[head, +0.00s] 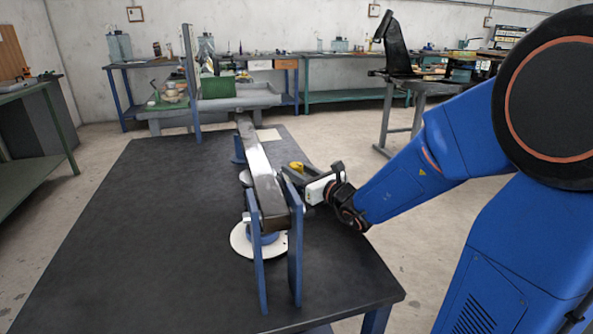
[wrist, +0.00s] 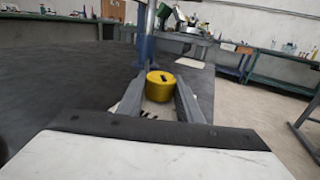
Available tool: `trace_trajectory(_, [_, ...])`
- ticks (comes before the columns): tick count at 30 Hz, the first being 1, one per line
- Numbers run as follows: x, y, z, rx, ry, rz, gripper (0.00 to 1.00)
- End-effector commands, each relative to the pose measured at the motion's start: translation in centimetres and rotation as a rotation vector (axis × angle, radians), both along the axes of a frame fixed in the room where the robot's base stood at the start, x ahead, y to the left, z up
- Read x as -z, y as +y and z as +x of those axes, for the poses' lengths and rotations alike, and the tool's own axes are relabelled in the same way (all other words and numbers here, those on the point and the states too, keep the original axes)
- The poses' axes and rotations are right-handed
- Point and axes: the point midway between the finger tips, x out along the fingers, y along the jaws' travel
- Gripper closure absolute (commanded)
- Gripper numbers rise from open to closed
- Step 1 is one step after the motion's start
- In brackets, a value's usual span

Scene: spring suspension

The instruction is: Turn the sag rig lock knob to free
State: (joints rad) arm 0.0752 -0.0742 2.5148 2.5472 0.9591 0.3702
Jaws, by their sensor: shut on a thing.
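The sag rig (head: 262,170) stands on the dark table, a long steel beam between blue upright plates. The yellow lock knob (head: 296,167) shows just right of the beam, partly hidden by my gripper. In the wrist view the knob (wrist: 160,88) is a round yellow cap with a short black mark on top. My gripper (head: 291,173) reaches in from the right at beam height. Its grey fingers (wrist: 160,98) are shut on the knob, one on each side. No label for the free position is readable.
A white round disc (head: 243,240) lies under the near end of the rig. The dark tabletop (head: 150,230) is clear on the left. A blue post (head: 191,85) rises beyond the table's far end. Benches line the back wall.

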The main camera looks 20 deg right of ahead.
Motion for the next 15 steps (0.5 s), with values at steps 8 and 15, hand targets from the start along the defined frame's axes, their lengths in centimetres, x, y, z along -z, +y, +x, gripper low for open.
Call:
trace_trajectory(8, [-0.06,0.04,0.00,0.065,-0.002,0.001,0.90])
trace_trajectory(15, [-0.06,0.01,0.03,0.084,-0.002,0.000,0.90])
